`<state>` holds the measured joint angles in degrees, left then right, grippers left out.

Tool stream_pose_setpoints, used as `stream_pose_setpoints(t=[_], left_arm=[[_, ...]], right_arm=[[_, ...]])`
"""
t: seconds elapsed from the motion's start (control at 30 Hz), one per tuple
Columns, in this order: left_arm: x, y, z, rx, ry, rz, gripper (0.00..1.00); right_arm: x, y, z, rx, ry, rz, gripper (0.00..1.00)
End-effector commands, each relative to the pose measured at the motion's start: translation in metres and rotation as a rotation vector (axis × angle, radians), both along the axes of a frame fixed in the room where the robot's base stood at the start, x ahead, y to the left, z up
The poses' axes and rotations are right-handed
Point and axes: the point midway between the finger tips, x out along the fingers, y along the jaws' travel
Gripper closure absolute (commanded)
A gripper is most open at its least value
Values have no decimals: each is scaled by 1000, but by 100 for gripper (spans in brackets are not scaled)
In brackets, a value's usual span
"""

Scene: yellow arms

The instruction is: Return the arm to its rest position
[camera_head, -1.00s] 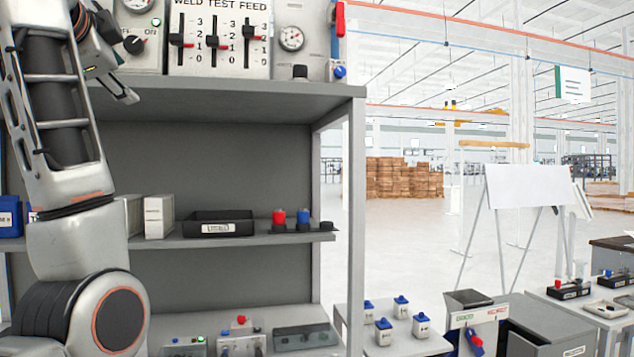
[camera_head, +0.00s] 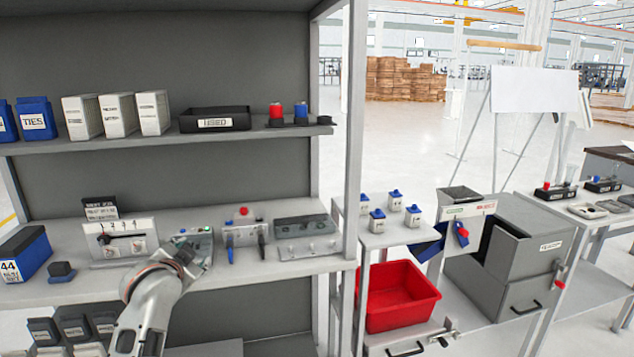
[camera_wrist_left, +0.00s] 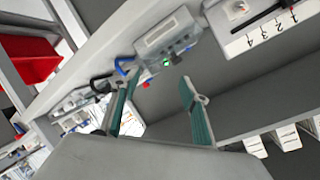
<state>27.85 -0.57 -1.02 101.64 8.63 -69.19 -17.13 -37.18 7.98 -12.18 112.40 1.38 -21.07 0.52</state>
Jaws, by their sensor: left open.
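My left arm (camera_head: 150,310) rises from the bottom of the head view, in front of the lower shelf. My left gripper (camera_head: 188,258) is at its end, beside the small grey box with a green light (camera_head: 203,240); its fingers are mostly hidden behind the wrist there. In the left wrist view the two green-padded fingers of my left gripper (camera_wrist_left: 158,82) stand apart with nothing held between them. The grey box with the lit green light (camera_wrist_left: 167,48) lies beyond the fingertips. I cannot tell the exact gap to it. My right gripper is not in view.
The lower shelf (camera_head: 75,290) holds a lever panel (camera_head: 123,242), a box with a red button (camera_head: 245,230) and a grey unit (camera_head: 305,235). The upper shelf (camera_head: 270,131) carries white boxes and a black tray (camera_head: 214,119). A red bin (camera_head: 400,295) stands to the right.

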Motion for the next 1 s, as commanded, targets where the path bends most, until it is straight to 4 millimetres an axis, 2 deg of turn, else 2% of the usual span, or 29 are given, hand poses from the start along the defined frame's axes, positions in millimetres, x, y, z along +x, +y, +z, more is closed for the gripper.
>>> stream_pose_setpoints(t=[0.03,0.2,0.37,0.5,0.57,0.6,0.7,0.8,0.9,1.0], left_arm=[[-15,-4,-38,-18,22,-7,55],[-68,-22,-135,-101,63,-28,55],[-135,-41,-215,-191,108,-50,55],[-204,-60,-273,-281,153,-66,55],[-236,-68,-294,-321,174,-73,55],[-258,-73,-307,-350,188,-75,55],[-311,-87,-332,-422,221,-80,55],[-354,-98,-347,-483,247,-81,55],[-385,-105,-355,-527,266,-80,55],[-401,-110,-358,-554,276,-78,55]], right_arm=[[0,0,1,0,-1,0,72],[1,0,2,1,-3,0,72],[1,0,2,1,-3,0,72],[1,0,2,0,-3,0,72],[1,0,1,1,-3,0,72],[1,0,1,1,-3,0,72],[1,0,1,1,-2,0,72],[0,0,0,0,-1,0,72],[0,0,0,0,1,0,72],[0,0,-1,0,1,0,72]])
